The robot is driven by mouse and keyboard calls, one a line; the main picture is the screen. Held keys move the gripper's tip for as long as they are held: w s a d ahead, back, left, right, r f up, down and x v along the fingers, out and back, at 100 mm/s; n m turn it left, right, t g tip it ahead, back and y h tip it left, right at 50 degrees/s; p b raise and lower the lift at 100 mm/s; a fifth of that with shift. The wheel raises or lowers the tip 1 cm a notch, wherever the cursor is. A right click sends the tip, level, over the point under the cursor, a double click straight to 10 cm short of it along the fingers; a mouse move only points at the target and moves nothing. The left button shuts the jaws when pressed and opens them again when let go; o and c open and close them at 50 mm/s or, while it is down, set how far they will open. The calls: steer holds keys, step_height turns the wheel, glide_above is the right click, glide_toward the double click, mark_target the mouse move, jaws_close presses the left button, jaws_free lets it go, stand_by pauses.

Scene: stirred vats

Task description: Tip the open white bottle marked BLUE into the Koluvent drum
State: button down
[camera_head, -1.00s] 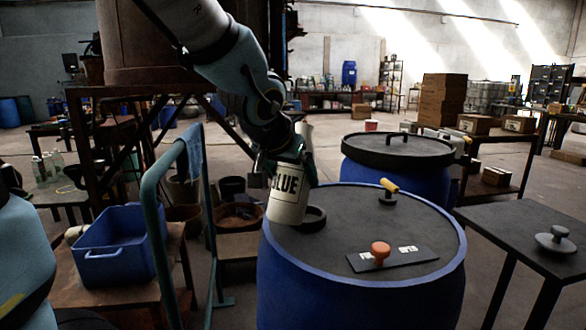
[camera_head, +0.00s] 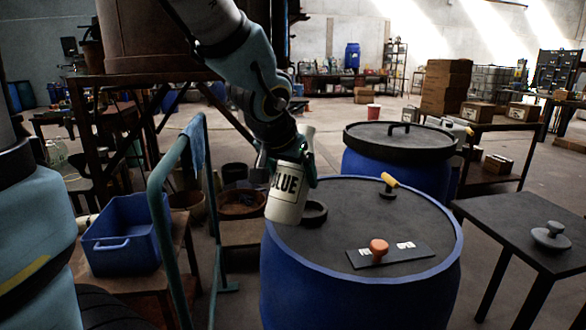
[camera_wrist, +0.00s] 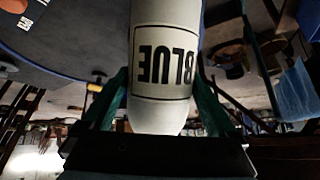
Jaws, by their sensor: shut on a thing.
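A white bottle marked BLUE (camera_head: 287,192) is held in my gripper (camera_head: 290,165) over the left part of a blue drum's dark lid (camera_head: 350,215). The bottle leans slightly, and its lower end is close to a black ring-shaped opening (camera_head: 313,213) on the lid; I cannot tell whether they touch. In the wrist view the bottle (camera_wrist: 163,65) fills the middle between the green fingers, which are shut on it. The bottle's mouth is not clear to see. No drum name is readable, so I cannot tell which drum is Koluvent.
The near lid carries an orange knob (camera_head: 379,247) on a plate and a yellow-handled valve (camera_head: 389,185). A second blue drum (camera_head: 398,170) stands behind. A teal rail (camera_head: 158,220) and a blue crate (camera_head: 122,237) are at left. A dark table (camera_head: 530,225) holds a grey stopper (camera_head: 551,236).

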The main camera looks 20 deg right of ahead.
mark_target(287, 195)
steer(key=shift+s+a+f+g+y+p, duration=0.15)
steer(key=shift+s+a+g+y+p, duration=0.35)
steer(key=shift+p, duration=1.8)
steer(key=shift+s+a+f+g+y+p, duration=0.15)
steer(key=shift+g+y+p, duration=0.5)
steer(key=shift+p, duration=1.65)
steer(key=shift+s+a+f+m+g+y+p, duration=0.15)
steer(key=shift+a+f+g+y+p, duration=0.2)
steer(key=shift+p, duration=1.1)
steer(key=shift+s+a+f+m+g+y+p, duration=0.15)
steer(key=shift+g+y+p, duration=0.25)
steer(key=shift+p, duration=1)
steer(key=shift+s+a+f+g+y+p, duration=0.1)
steer(key=shift+f+g+y+p, duration=0.85)
steer(key=shift+p, duration=1.4)
steer(key=shift+f+y+p, duration=0.1)
steer(key=shift+y+p, duration=0.35)
steer(key=shift+p, duration=0.05)
steer(key=shift+f, duration=0.1)
